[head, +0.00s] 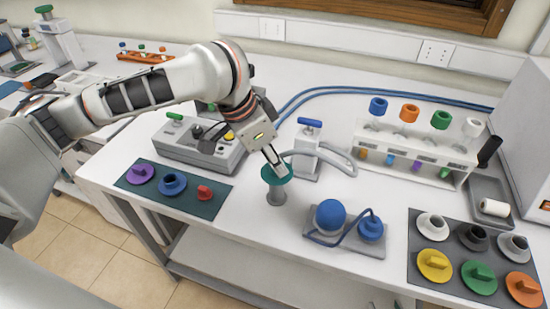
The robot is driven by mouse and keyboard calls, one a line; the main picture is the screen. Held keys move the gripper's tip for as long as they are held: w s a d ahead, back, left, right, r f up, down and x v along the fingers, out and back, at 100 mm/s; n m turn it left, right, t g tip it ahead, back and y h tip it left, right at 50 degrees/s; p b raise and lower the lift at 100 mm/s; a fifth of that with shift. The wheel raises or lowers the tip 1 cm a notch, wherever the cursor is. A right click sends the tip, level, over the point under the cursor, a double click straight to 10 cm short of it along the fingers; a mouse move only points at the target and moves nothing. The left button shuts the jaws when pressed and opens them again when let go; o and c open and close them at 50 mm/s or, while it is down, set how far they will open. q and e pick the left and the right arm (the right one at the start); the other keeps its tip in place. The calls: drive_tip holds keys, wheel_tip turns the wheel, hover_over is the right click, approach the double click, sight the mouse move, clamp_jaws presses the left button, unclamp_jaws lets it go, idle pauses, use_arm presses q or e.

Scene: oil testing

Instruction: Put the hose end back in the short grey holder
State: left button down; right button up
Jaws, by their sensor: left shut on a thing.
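My left gripper (277,168) reaches in from the left, pointing down, and is shut on the hose end, which its fingers largely hide. The grey hose (345,160) loops from the gripper around the white post with a blue handle (308,150). The short grey holder (276,194) stands upright on the table directly below the fingertips. A wide teal disc (268,176) is at its top; I cannot tell whether it belongs to the holder or the hose end. Whether the hose end is inside the holder is hidden. My right gripper is not in view.
A grey control box (195,152) stands left of the gripper. A teal mat (135,185) with knobs lies front left. A white rack (415,150) stands behind. A dark mat (425,288) holds several knobs.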

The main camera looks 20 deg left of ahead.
use_arm(q)
drive_tip(key=shift+f, duration=0.55)
drive_tip(key=c, duration=2)
unclamp_jaws()
drive_tip(key=shift+c, duration=0.2)
drive_tip(key=shift+p+v, duration=0.9)
drive_tip(key=shift+v, duration=0.5)
drive_tip(key=v, duration=0.8)
drive_tip(key=shift+a+r, duration=0.1)
